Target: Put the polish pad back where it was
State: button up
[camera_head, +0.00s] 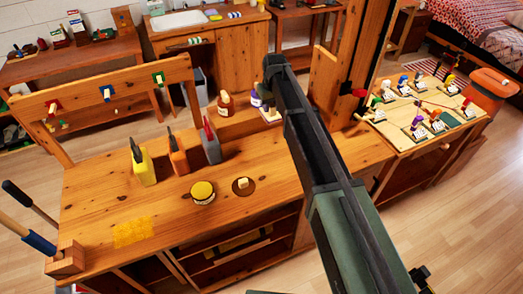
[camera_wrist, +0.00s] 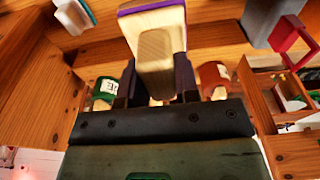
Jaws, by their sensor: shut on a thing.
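My gripper (camera_wrist: 153,92) is shut on a pale wooden block with a purple edge (camera_wrist: 157,45), seen large in the wrist view; I take this for the polish pad. In the head view my gripper (camera_head: 268,100) is over the back of the workbench, with a small pale part of the held thing (camera_head: 270,114) showing below it; my arm hides much of it. Whether the held thing touches the bench cannot be told. A round brown disc with a pale block on it (camera_head: 243,186) lies on the bench front, right of a yellow-lidded tin (camera_head: 203,192).
Yellow (camera_head: 143,163), orange (camera_head: 178,155) and grey (camera_head: 210,146) containers stand on the workbench (camera_head: 100,200). A wooden post (camera_head: 362,50) rises at right.

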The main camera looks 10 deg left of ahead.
notch_tip(320, 180, down, 20)
jog(key=b, duration=1.9)
jog(key=shift+w+d+f, duration=0.1)
jog(key=shift+d, duration=0.05)
jog(key=shift+r, duration=0.25)
jog(key=shift+f, duration=0.2)
jog(key=o, duration=0.9)
jog(key=shift+c, duration=0.2)
notch_tip(320, 180, up, 13)
jog(key=s+p, duration=0.1)
jog(key=p, duration=1.1)
jog(key=s+d+m, duration=0.3)
jog(key=s+d, duration=0.8)
jog(key=s, duration=0.4)
jog(key=s+d+m+g, duration=0.1)
jog(key=s+d+m, duration=0.2)
jog(key=s+d, duration=0.8)
jog(key=s, duration=0.4)
jog(key=shift+s+d+f+h, duration=0.15)
jog(key=shift+s+f+h, duration=0.15)
jog(key=shift+s+f, duration=0.1)
